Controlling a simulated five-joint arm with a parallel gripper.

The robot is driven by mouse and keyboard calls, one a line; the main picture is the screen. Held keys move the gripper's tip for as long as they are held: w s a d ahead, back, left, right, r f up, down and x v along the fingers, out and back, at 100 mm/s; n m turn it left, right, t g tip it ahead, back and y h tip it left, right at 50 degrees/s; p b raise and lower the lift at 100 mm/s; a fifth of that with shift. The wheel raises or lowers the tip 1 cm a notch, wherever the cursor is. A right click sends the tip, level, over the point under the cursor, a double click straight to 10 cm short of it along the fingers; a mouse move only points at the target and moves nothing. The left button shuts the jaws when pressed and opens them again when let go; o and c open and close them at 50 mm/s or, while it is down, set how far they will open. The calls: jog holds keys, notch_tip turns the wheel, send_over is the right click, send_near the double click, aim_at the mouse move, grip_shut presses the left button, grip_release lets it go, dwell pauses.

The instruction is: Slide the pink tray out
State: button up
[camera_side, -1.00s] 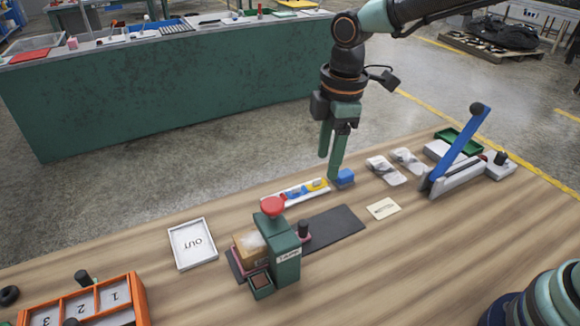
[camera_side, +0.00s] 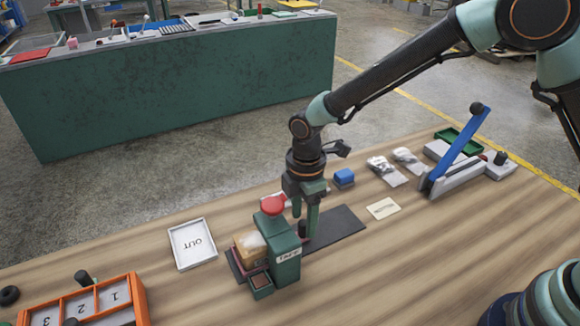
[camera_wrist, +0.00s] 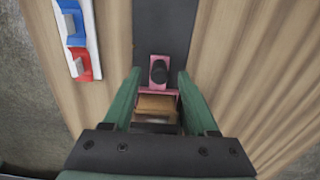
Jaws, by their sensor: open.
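A black knob (camera_wrist: 158,72) stands on the tray's pink end tab. A brown box (camera_wrist: 157,105) rides in the tray and also shows in the side view (camera_side: 247,250). My gripper (camera_wrist: 160,76) is open, pointing down, with one finger on each side of the black knob. Gaps show on both sides in the wrist view. In the side view my gripper (camera_side: 307,226) is just behind the press, its fingers partly hidden.
A dark mat (camera_side: 340,224) lies clear to the right of the press. A white tray marked OUT (camera_side: 192,259) is at left. A white rack with coloured pieces (camera_wrist: 78,42) lies alongside. A blue block (camera_side: 344,178) and a small card (camera_side: 383,208) are farther right.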

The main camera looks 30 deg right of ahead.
jog(key=shift+f, duration=1)
grip_shut()
dwell(0.8)
